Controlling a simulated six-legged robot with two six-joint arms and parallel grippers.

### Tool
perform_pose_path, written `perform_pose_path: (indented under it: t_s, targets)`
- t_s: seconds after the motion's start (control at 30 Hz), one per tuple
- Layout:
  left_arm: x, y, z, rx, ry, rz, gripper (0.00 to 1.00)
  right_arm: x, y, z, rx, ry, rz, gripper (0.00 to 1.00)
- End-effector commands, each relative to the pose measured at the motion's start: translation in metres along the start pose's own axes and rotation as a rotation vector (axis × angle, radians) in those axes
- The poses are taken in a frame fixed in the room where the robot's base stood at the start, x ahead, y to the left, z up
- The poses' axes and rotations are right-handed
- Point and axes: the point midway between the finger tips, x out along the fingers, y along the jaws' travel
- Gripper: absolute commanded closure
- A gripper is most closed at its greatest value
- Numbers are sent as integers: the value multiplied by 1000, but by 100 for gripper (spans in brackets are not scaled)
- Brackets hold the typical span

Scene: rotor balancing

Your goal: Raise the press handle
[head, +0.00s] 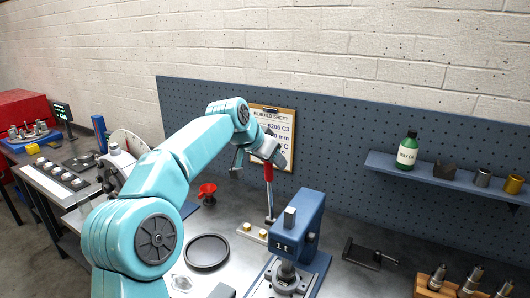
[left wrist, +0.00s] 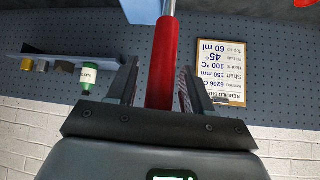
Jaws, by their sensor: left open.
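The press (head: 310,215) is a blue frame marked "1t" on the bench, right of the picture's middle in the head view. Its handle (head: 268,173) has a red grip on a thin metal rod and stands nearly upright beside the press. My left gripper (head: 266,155) is at the top of the red grip, its fingers partly hidden by the wrist. In the left wrist view the red grip (left wrist: 163,60) passes between the two spread fingers, with a gap visible on the left side. My right gripper is not in view.
A pegboard with a clipboard sheet (head: 272,125) stands behind the handle. A shelf (head: 440,175) with a green bottle (head: 408,150) is at right. A wooden tool block (head: 430,284) is front right.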

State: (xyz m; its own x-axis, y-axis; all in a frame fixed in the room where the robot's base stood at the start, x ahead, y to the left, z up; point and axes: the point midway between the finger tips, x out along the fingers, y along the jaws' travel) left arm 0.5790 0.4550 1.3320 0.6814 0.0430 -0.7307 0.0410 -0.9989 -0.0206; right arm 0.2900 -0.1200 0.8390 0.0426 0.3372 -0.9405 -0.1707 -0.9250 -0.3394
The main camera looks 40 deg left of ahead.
Motion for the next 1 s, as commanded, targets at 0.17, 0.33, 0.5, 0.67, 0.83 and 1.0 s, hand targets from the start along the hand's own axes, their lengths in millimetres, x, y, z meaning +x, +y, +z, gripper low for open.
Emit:
perform_pose_path:
  t_s: [0.17,0.33,0.5,0.67,0.83,1.0]
  targets:
    - [-29,0,0,0,5,-2,49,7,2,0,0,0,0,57]
    - [-76,0,-1,0,6,-3,49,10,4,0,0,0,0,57]
    - [-119,0,-1,0,3,-2,49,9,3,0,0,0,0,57]
    - [-146,0,-2,0,2,-1,49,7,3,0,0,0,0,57]
    - [-158,0,-1,0,0,0,49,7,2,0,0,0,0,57]
    - [-159,0,-1,0,0,0,49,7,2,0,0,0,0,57]
